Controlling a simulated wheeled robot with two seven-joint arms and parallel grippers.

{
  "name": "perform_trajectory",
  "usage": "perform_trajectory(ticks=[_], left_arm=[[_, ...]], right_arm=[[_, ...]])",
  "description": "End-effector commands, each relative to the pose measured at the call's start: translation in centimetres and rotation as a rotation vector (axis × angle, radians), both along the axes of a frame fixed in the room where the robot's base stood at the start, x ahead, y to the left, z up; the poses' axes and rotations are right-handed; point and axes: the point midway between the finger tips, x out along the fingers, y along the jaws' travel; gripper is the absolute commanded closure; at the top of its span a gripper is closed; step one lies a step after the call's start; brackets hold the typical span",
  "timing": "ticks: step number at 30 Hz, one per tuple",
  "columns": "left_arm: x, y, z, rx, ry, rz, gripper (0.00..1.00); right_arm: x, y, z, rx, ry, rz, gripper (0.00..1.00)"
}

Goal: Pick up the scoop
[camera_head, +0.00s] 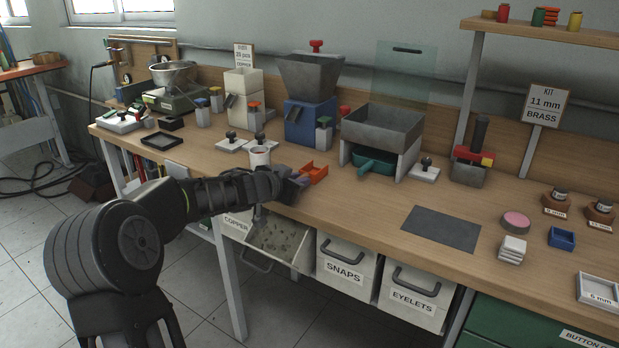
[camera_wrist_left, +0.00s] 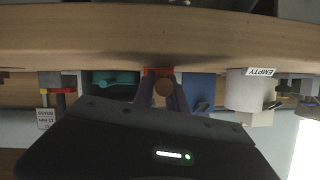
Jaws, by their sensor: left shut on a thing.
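An orange scoop (camera_head: 315,173) is at the front part of the workbench, just right of my left gripper (camera_head: 296,181). In the left wrist view its orange part (camera_wrist_left: 158,71) shows beyond the fingers, and a round brown handle end (camera_wrist_left: 163,87) sits between the two fingertips (camera_wrist_left: 163,94). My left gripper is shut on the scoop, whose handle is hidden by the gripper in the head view. I cannot tell whether the scoop touches the bench top. My right gripper is in neither view.
A white cup (camera_head: 260,156) stands close behind my left gripper. A grey hopper (camera_head: 383,128) with a teal tray (camera_head: 376,164) stands to the right, a blue machine (camera_head: 308,120) behind. An open bin (camera_head: 278,243) hangs below the bench edge. A grey mat (camera_head: 441,228) lies right.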

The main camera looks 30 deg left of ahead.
Motion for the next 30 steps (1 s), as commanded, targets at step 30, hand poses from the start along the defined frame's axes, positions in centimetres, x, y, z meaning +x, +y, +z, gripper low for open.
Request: perform_trajectory(ticks=[30], left_arm=[[0.1, -0.1, 4.8, 0.002, -0.002, -0.001, 1.00]], right_arm=[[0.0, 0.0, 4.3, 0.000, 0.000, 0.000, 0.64]])
